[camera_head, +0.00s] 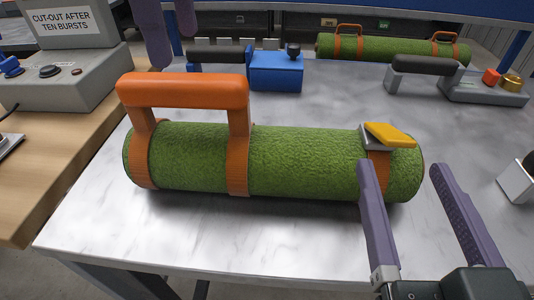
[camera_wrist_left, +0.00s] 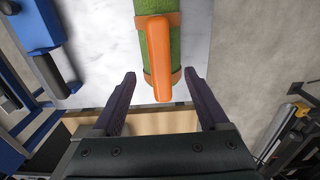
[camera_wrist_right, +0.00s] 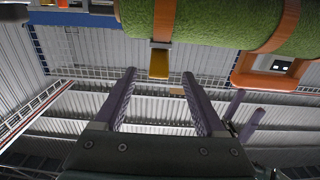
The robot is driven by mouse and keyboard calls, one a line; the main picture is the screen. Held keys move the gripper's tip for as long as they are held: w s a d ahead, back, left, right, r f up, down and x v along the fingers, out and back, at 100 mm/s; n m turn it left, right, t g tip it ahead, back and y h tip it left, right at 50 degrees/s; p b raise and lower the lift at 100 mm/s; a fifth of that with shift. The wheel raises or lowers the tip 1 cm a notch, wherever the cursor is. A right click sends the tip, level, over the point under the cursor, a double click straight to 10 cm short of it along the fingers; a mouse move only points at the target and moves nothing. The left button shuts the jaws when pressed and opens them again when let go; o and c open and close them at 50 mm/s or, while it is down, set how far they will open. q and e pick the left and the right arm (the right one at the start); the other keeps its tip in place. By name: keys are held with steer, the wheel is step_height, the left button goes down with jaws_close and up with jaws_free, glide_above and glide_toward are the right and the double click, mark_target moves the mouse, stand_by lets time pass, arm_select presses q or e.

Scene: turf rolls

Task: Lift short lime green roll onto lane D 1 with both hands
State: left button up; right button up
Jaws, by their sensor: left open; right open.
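A green roll (camera_head: 300,160) lies sideways on the near part of the pale table. An orange loop handle (camera_head: 180,92) stands up from its left half, and a yellow tab (camera_head: 390,134) sits on an orange strap near its right end. My right gripper (camera_head: 401,167) is open at the roll's right end, near side. In the right wrist view the yellow tab (camera_wrist_right: 158,62) lies ahead between its fingers. No lane label is readable.
Another green roll (camera_head: 390,48) with two orange handles lies at the back. A blue block tool (camera_head: 275,71) and a grey tool with a red button (camera_head: 485,90) stand behind the near roll. A grey control box (camera_head: 60,80) stands on the wooden bench at left.

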mark_target(193, 107)
arm_select(q)
steer(key=shift+f, duration=0.1)
arm_select(e)
steer(key=shift+w, duration=0.1)
arm_select(q)
step_height(193, 107, down, 10)
steer(key=shift+r, duration=0.1)
arm_select(e)
steer(key=w, duration=0.9)
steer(key=shift+w+d, duration=0.1)
steer(key=shift+w, duration=0.3)
arm_select(q)
steer(key=c, duration=1.1)
arm_select(e)
steer(key=c, duration=1.1)
arm_select(q)
jaws_close()
arm_select(e)
jaws_close()
arm_select(q)
steer(key=shift+r, duration=0.1)
arm_select(e)
steer(key=shift+r, duration=0.1)
